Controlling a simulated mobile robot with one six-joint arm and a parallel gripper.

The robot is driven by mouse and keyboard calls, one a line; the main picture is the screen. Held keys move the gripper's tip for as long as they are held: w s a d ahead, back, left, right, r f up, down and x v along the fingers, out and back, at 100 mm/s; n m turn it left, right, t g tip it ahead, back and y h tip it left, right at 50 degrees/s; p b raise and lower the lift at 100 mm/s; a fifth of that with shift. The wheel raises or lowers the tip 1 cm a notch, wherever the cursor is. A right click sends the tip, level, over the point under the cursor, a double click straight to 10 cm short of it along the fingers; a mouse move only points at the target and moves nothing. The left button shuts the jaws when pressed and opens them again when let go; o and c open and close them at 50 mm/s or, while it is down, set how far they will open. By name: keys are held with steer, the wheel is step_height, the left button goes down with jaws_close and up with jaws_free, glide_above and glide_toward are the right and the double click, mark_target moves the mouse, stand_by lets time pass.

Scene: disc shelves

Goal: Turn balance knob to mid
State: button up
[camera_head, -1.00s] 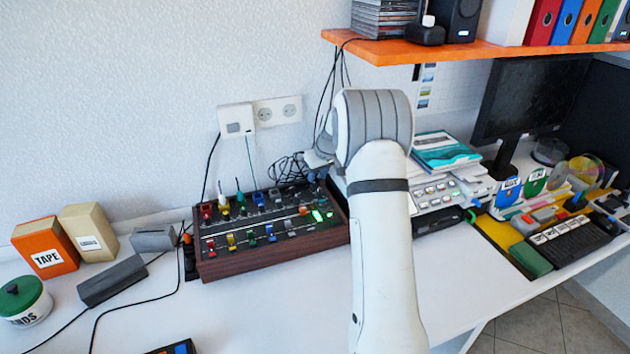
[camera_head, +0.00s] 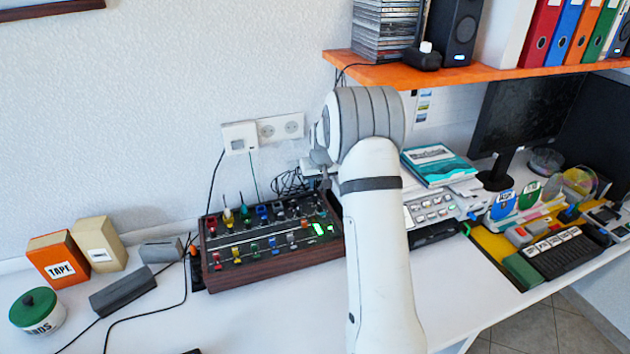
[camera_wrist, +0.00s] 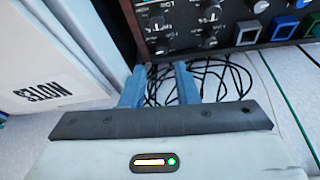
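A dark mixer panel in a wooden case (camera_head: 262,268) stands on the desk against the wall, with rows of coloured knobs and sliders and a lit green spot. In the wrist view, its dark panel (camera_wrist: 182,45) shows at the top, with several small black knobs (camera_wrist: 210,12) and blurred lettering. I cannot tell which one is the balance knob. My gripper's two blue fingers (camera_wrist: 158,70) are apart with nothing between them, close to the panel's edge. In the head view, my arm hides most of the gripper near the mixer's right back corner.
Loose black cables (camera_wrist: 225,80) lie beside the panel. A white box marked NOTES (camera_wrist: 50,85) is close on the left in the wrist view. An orange shelf (camera_head: 440,72) overhangs behind my arm.

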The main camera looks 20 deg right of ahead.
mark_target(315, 196)
steer(key=shift+m+h, duration=0.3)
steer(key=shift+m, duration=0.4)
steer(key=x, duration=0.2)
steer(key=p+x, duration=0.1)
steer(key=x, duration=0.2)
steer(key=p+x, duration=0.1)
steer(key=x, duration=0.1)
steer(key=shift+w+a+f, duration=0.15)
steer(key=shift+a+f, duration=0.15)
steer(key=shift+a, duration=0.05)
jaws_close()
